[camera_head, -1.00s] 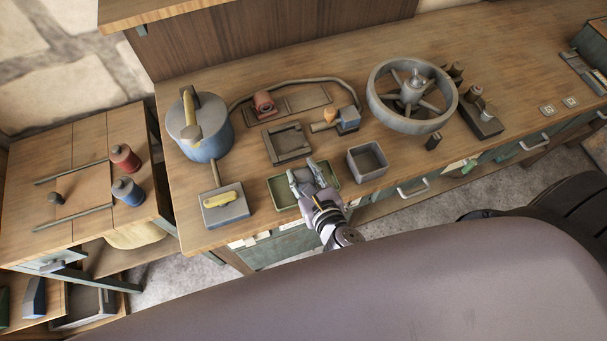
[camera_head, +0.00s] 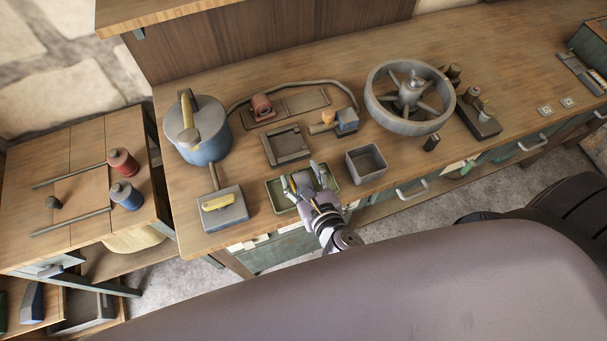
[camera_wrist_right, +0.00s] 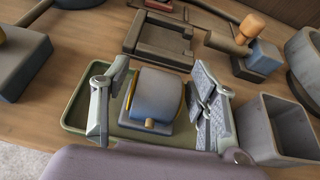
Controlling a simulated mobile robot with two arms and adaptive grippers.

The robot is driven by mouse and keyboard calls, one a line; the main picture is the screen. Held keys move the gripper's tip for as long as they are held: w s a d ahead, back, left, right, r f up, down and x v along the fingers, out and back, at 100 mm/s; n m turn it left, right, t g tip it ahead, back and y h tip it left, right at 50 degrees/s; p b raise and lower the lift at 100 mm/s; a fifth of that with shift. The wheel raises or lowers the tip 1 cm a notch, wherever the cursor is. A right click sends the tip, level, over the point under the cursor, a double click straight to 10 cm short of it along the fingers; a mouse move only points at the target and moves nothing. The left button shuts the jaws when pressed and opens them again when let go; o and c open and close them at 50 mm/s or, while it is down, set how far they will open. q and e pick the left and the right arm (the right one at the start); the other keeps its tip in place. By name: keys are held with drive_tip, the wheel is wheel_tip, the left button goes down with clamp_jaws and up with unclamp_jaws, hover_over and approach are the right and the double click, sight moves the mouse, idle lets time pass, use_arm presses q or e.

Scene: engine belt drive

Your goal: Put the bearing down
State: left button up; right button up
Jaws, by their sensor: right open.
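The bearing (camera_wrist_right: 157,94), a blue-grey rounded piece with brass-yellow edges, sits in the shallow green tray (camera_wrist_right: 74,112) on the bench. In the head view, the bearing (camera_head: 303,183) is small and partly hidden by my gripper, inside the green tray (camera_head: 278,207). My right gripper (camera_head: 305,177) is open over the tray. In the right wrist view, the fingers of my right gripper (camera_wrist_right: 158,98) stand on either side of the bearing, with a visible gap on each side. The bearing's underside is hidden. My left gripper is not in view.
A grey open box (camera_head: 366,164) stands close to the tray's right. A grey block with a yellow piece (camera_head: 224,209) lies to its left, and a dark square fixture (camera_head: 287,146) lies behind. A large spoked wheel (camera_head: 410,97) stands farther right. Bare wood shows between them.

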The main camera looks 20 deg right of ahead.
drive_tip(key=b+v, duration=0.3)
drive_tip(key=v, duration=0.9)
drive_tip(key=shift+r, duration=0.2)
drive_tip(key=s+d+f+m+g, duration=0.1)
drive_tip(key=s+f+m+g, duration=0.3)
drive_tip(key=f, duration=0.7)
drive_tip(key=s+d+f+m+g, duration=0.1)
drive_tip(key=d+f+m, duration=0.1)
drive_tip(key=f+m, duration=0.65)
drive_tip(key=s+d+f+m+g, duration=0.1)
drive_tip(key=s+f+m+g, duration=0.15)
drive_tip(key=f, duration=1.05)
drive_tip(key=s+d+f+m+g, duration=0.2)
drive_tip(key=s+f+m, duration=0.4)
drive_tip(key=m, duration=0.4)
drive_tip(key=s+d+f+m+g, duration=0.3)
drive_tip(key=s+d+f+m, duration=0.2)
drive_tip(key=s+f+m, duration=0.2)
drive_tip(key=f+m, duration=0.1)
drive_tip(key=m, duration=0.1)
drive_tip(key=shift+f+m+h, duration=0.35)
drive_tip(key=shift+m+h, duration=0.05)
drive_tip(key=shift+d, duration=0.1)
